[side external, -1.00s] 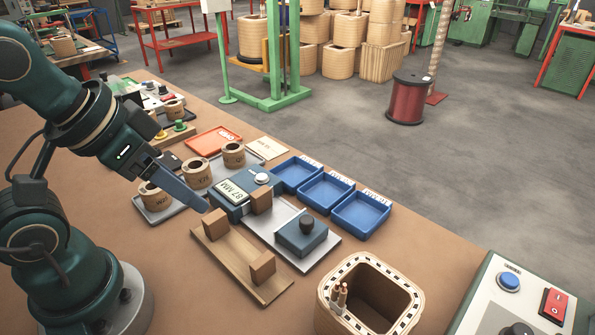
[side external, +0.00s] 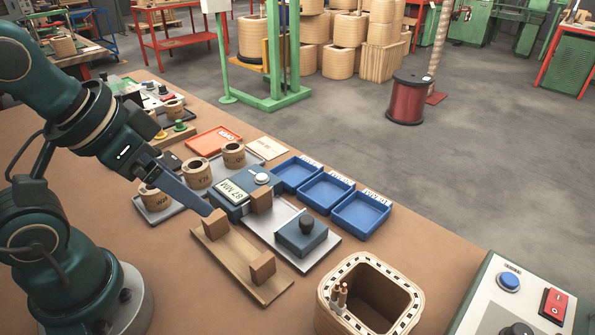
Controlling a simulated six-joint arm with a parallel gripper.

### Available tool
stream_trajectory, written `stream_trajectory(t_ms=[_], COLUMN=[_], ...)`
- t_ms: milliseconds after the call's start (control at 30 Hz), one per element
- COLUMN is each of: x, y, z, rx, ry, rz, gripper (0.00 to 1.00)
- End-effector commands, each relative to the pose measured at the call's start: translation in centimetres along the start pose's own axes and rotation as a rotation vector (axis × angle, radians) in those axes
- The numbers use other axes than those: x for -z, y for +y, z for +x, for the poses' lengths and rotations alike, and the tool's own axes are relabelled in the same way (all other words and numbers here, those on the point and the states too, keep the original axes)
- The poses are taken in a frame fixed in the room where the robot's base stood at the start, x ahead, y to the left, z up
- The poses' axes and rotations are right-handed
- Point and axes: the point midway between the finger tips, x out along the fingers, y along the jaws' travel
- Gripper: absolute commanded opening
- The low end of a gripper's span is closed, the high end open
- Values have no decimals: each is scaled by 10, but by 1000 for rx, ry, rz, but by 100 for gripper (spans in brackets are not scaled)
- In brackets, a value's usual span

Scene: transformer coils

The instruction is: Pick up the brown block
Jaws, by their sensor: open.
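Three brown blocks show in the side external view. One brown block (side external: 215,224) stands at the upper left end of a wooden board, and another brown block (side external: 262,267) stands at its lower right end. The third brown block (side external: 261,200) is against the blue-grey device with a display. My gripper (side external: 208,211) points down to the right, its tip just above the upper left block. It holds nothing that I can see. The gap between its fingers is not visible from this side, and I cannot tell whether the tip touches the block.
The wooden board (side external: 238,262) lies on the brown table. Beside it are the device (side external: 232,201), a metal plate with a dark-knobbed block (side external: 302,234), and blue trays (side external: 361,214). A square coil (side external: 370,296) stands at the front. Wound rolls (side external: 196,173) sit behind my gripper.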

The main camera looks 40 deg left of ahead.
Motion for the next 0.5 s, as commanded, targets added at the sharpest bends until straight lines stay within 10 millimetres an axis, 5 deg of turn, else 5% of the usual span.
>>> stream_trajectory(t_ms=[333, 500], x=[-1, 1], y=[0, 20], z=[0, -9], rx=[-1, -91], ry=[-6, -80], rz=[-13, -161], gripper=[90, 90])
